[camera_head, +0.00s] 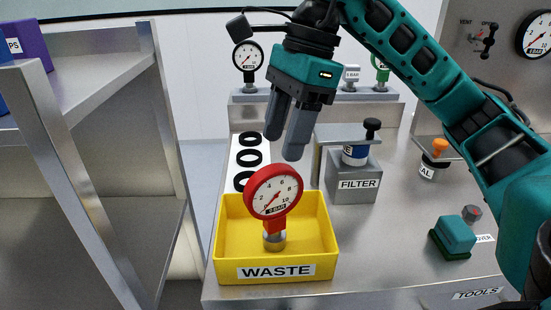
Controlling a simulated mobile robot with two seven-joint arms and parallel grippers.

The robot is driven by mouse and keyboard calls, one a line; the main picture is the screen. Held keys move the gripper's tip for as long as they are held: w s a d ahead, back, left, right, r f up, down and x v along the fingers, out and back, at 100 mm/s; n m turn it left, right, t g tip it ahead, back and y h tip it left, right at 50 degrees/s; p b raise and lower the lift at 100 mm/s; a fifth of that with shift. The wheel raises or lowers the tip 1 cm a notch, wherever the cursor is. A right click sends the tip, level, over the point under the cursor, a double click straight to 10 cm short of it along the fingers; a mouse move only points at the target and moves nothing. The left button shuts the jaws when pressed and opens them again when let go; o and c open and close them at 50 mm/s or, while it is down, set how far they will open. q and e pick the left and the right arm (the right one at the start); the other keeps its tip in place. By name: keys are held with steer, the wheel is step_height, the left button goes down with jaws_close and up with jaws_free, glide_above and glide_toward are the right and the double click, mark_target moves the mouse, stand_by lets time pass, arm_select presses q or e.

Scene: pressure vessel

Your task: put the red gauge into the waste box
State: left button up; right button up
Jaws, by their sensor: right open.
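The red gauge (273,192) stands upright inside the yellow waste box (226,265), with its round white dial facing me and its metal stem low in the box. The box carries a WASTE label and sits at the front left of the metal bench. My right gripper (283,147) is above and behind the gauge, with its grey fingers pointing down. The fingers are apart and empty, and I see no contact with the gauge. My left gripper is not in view.
A FILTER block (354,187) stands right of the box. Several black rings (249,157) lie behind the box. A black-rimmed gauge (248,57) stands on the back ledge. A teal block (455,235) and a jar with an orange top (436,159) are at the right.

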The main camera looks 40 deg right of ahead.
steer(key=v, duration=0.3)
steer(key=shift+d+r+p, duration=0.1)
steer(key=shift+r+p, duration=0.25)
steer(key=shift+s, duration=0.1)
